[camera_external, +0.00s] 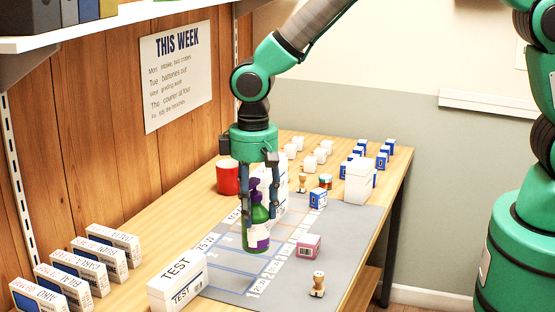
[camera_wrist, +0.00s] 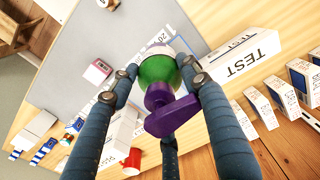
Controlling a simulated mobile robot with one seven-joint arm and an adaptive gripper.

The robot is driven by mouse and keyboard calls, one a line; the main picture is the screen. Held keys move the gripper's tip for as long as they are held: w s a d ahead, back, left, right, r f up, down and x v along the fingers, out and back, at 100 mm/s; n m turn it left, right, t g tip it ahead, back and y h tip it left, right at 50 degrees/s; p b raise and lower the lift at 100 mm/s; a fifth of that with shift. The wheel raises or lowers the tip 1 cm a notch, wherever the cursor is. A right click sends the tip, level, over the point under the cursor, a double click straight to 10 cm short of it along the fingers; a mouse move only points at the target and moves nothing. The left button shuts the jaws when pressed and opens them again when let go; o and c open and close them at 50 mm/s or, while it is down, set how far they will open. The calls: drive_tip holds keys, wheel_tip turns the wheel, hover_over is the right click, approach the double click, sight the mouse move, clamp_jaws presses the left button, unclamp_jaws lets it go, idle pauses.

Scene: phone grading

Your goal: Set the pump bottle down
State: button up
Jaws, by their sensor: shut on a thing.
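The pump bottle (camera_external: 257,222) is green with a purple pump head and a white and purple label. It is upright over the grey mat (camera_external: 345,222) in the external view. My gripper (camera_external: 261,215) points down and is shut around the bottle's body from above. In the wrist view the bottle (camera_wrist: 158,75) sits between the fingers of my gripper (camera_wrist: 160,80), its purple pump head toward the camera. I cannot tell whether the bottle's base touches the mat.
A white TEST box (camera_external: 177,281) stands near the mat's front left. A pink box (camera_external: 308,247) and a stamp (camera_external: 318,284) are on the mat to the right. A red mug (camera_external: 228,177) stands behind the bottle. Several small boxes (camera_external: 113,246) line the wall side.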

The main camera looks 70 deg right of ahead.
drive_tip(key=w+d+r+m+p, duration=0.1)
drive_tip(key=w+d+p, duration=0.2)
drive_tip(key=w+d, duration=0.45)
drive_tip(key=w+d+r+m+p, duration=0.1)
drive_tip(key=w+d+p, duration=0.3)
drive_tip(key=w, duration=0.6)
drive_tip(key=w+d+f+m+p, duration=0.1)
drive_tip(key=w+d+p, duration=0.1)
drive_tip(key=w+d, duration=0.3)
drive_tip(key=w+d+f+m+p, duration=0.1)
drive_tip(key=w+d, duration=0.4)
drive_tip(key=d, duration=0.7)
drive_tip(key=shift+m+p, duration=0.3)
drive_tip(key=shift+p, duration=0.55)
drive_tip(key=shift+f, duration=0.15)
drive_tip(key=shift+f, duration=2.85)
drive_tip(key=shift+f, duration=0.1)
drive_tip(key=shift+f+p, duration=0.35)
drive_tip(key=shift+f, duration=1.6)
drive_tip(key=shift+f, duration=0.2)
